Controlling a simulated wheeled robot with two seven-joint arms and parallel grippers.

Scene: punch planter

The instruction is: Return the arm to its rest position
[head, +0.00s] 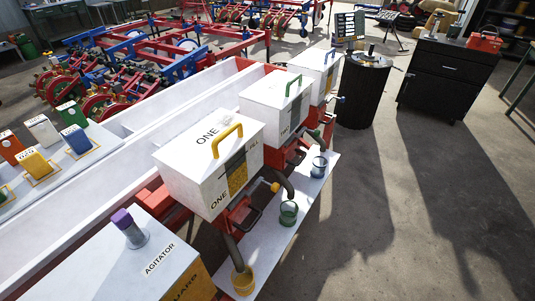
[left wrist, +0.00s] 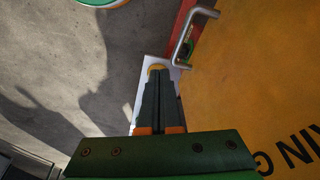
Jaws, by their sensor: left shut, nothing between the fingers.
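My left gripper (left wrist: 160,76) shows in the left wrist view with its two dark fingers together and nothing between them. It hangs beside a large yellow panel (left wrist: 250,80) with black lettering, which fills the right side. A white strip (left wrist: 147,102) and a round yellow thing (left wrist: 156,67) lie beyond the fingertips; I cannot tell whether they touch. Neither gripper shows in the head view. There, the planter carries white lidded boxes with a yellow handle (head: 228,140), a green handle (head: 294,86) and a blue handle (head: 328,58).
A yellow cup (head: 243,282), a green cup (head: 289,213) and a blue-grey cup (head: 319,167) stand on a white board (head: 287,243) under the spouts. The agitator box (head: 130,262) is front left. A black barrel (head: 364,95) and dark cabinet (head: 448,78) stand behind; floor at right is clear.

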